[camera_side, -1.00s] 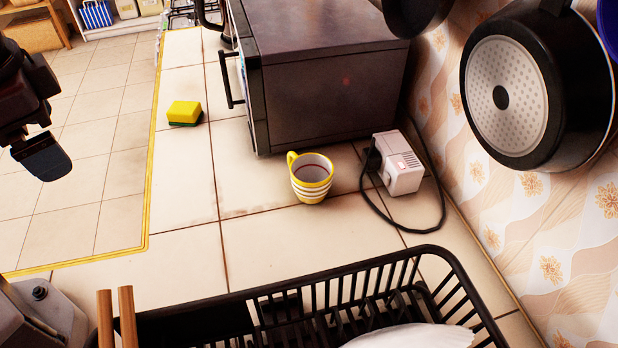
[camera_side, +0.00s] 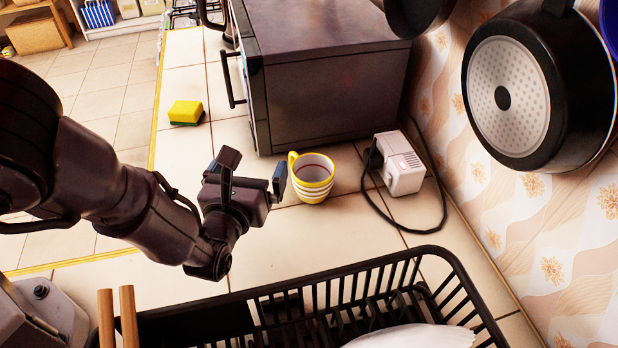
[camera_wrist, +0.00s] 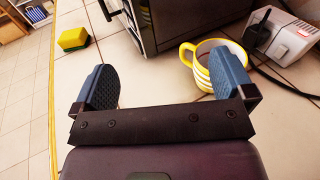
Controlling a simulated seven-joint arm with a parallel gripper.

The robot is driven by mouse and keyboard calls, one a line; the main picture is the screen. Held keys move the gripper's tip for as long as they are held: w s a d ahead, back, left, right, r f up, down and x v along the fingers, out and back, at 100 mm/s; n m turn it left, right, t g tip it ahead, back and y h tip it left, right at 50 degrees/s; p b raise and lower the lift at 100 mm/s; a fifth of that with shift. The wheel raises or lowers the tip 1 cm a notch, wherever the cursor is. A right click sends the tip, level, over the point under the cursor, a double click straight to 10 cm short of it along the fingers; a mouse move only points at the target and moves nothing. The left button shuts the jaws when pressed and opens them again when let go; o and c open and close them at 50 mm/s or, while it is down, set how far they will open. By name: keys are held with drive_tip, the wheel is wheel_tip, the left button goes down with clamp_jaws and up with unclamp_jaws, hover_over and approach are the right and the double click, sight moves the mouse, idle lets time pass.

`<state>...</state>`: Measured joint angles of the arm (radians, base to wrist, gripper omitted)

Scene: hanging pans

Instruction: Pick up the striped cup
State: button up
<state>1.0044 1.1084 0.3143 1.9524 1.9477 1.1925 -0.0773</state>
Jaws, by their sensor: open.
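The striped cup (camera_side: 313,182) is yellow and white and stands upright on the tiled counter, in front of the dark microwave. Its handle points to the left. In the side view my gripper (camera_side: 252,172) is open, just left of the cup, with one finger close to the handle side. The wrist view shows both fingers spread with nothing between them (camera_wrist: 160,85). There the cup (camera_wrist: 208,65) is behind and beside the right finger, which hides part of it. I cannot tell if that finger touches it.
The microwave (camera_side: 325,95) stands behind the cup. A white adapter with a black cord (camera_side: 400,165) is close on the cup's right. A black dish rack (camera_side: 440,262) is in front. A yellow-green sponge (camera_side: 186,112) lies at the back left. Pans (camera_side: 510,95) hang at the right.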

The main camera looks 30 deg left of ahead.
sight(303, 187)
drive_tip(key=w+d+m+t+h, duration=0.2)
drive_tip(key=d+m+h, duration=0.3)
drive_tip(key=d, duration=0.1)
drive_tip(key=shift+n, duration=0.3)
wheel_tip(303, 187, down, 8)
drive_tip(key=shift+a+r, duration=0.1)
drive_tip(key=shift+a, duration=0.05)
drive_tip(key=shift+w+r, duration=0.2)
drive_tip(key=shift+w, duration=3.55)
drive_tip(key=shift+c, duration=0.2)
drive_tip(key=c, duration=0.7)
drive_tip(key=shift+c, duration=0.5)
